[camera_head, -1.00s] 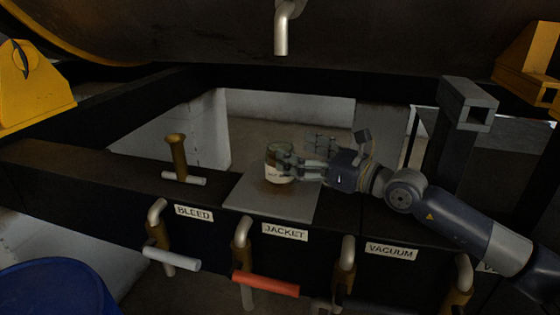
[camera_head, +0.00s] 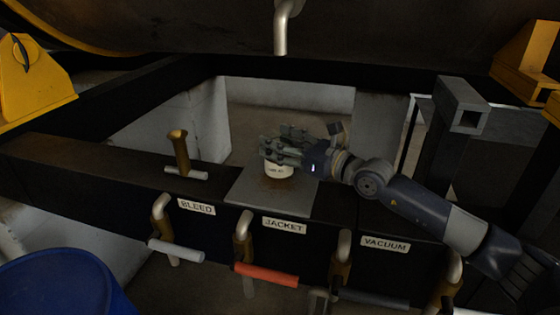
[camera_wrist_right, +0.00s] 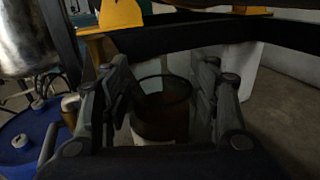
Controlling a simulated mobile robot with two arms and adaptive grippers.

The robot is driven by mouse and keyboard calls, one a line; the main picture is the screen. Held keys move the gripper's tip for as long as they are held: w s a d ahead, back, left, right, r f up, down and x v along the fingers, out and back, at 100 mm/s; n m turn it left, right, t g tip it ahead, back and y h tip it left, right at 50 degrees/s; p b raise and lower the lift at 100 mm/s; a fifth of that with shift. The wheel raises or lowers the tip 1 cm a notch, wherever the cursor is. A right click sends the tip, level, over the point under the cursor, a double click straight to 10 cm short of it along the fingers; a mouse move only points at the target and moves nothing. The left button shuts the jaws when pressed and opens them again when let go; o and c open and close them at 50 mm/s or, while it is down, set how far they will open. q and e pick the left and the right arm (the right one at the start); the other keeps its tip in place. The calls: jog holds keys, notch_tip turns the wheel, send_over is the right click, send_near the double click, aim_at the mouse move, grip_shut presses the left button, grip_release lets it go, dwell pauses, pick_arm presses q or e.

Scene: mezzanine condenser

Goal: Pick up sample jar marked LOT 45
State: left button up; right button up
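The sample jar (camera_head: 278,171) stands upright on a grey plate (camera_head: 245,190) above the JACKET sign. Its white label carries small dark lettering that I cannot read for certain. My right gripper (camera_head: 282,146) comes in from the right, its fingers on either side of the jar's upper part and hiding much of it. In the right wrist view, the jar's dark round top (camera_wrist_right: 163,95) sits between the two fingers (camera_wrist_right: 163,100). The fingers are spread, with a narrow gap showing at the right side. My left gripper is not in view.
A brass valve (camera_head: 180,152) with a pale handle stands left of the plate. Along the front hang the BLEED handle (camera_head: 176,250), the red JACKET handle (camera_head: 267,274) and a dark handle. A pipe (camera_head: 281,30) hangs above. A blue drum (camera_head: 55,285) is at lower left.

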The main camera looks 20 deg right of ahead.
jog(key=c, duration=0.7)
jog(key=shift+o, duration=0.2)
jog(key=shift+r, duration=0.1)
